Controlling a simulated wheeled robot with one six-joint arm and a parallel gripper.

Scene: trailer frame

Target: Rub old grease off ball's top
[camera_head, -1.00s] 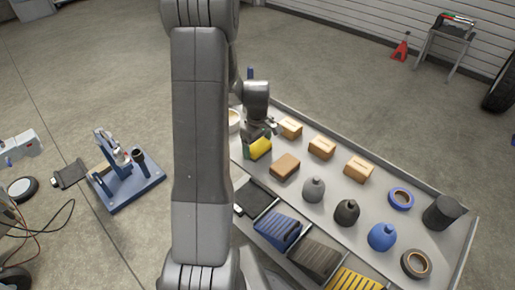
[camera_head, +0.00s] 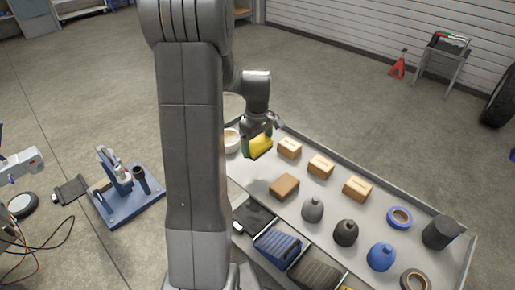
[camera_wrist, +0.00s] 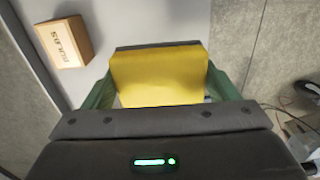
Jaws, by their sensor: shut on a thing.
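My gripper (camera_head: 257,140) is shut on a yellow sponge (camera_head: 260,147) with a dark edge, held above the back left part of the grey bench top (camera_head: 258,178). In the wrist view the sponge (camera_wrist: 160,78) fills the space between my two green fingers (camera_wrist: 160,92). A blue stand (camera_head: 128,205) on the floor at left carries upright metal parts and a dark cylinder. I cannot make out a ball for certain; any on that stand is too small to tell.
A white tub (camera_head: 231,140) stands close beside the sponge. Front bins hold blue (camera_head: 277,246) and dark items.

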